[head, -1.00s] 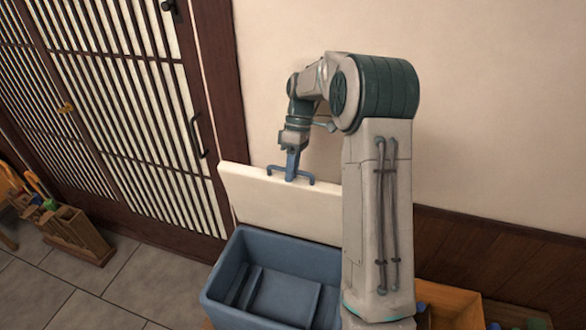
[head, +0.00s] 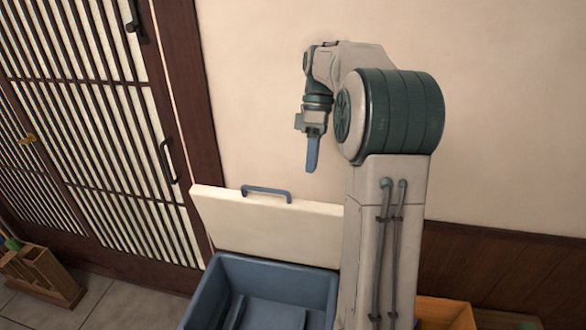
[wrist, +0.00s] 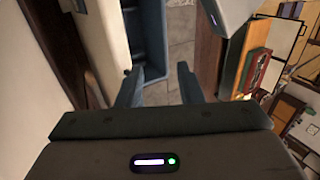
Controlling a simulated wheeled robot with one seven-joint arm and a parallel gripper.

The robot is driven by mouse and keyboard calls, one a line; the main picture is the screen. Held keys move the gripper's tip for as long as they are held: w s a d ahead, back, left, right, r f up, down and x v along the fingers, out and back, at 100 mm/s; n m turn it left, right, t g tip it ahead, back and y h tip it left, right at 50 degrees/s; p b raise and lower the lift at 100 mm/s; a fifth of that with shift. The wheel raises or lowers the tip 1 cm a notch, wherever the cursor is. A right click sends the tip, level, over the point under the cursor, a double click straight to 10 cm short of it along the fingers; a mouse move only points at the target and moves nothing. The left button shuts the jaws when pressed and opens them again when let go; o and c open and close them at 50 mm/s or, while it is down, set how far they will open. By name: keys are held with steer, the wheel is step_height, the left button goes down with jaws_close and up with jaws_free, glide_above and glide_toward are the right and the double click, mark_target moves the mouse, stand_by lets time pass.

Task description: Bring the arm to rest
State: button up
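My gripper (head: 313,168) hangs in the air in front of the bare wall, fingers pointing down, above and to the right of the lid's blue handle (head: 267,190). In the wrist view my gripper (wrist: 159,82) has its two blue fingers apart, with floor showing between them and nothing held. My arm is bent over at the top, its upper link level and its wrist hanging down. The cream lid (head: 255,222) stands raised at the back of the blue bin (head: 208,290). My arm column hides the right side of both.
A slatted sliding door (head: 95,130) is at the left, with a wooden holder (head: 45,272) on the floor before it. A wooden box (head: 445,312) lies right of my column.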

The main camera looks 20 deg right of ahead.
steer(key=shift+s+d+r, duration=0.25)
steer(key=shift+d, duration=0.05)
stand_by(0.4)
steer(key=s+a+f+m+t+h, duration=0.1)
steer(key=s+a+f+m+t, duration=0.2)
steer(key=s, duration=0.6)
steer(key=s+a+f+m+t+h, duration=0.2)
steer(key=s+a+m+t, duration=0.3)
steer(key=s+a+m, duration=0.3)
steer(key=shift+s+a+f, duration=0.45)
steer(key=shift+s+a, duration=0.15)
steer(key=shift+a, duration=0.05)
stand_by(0.5)
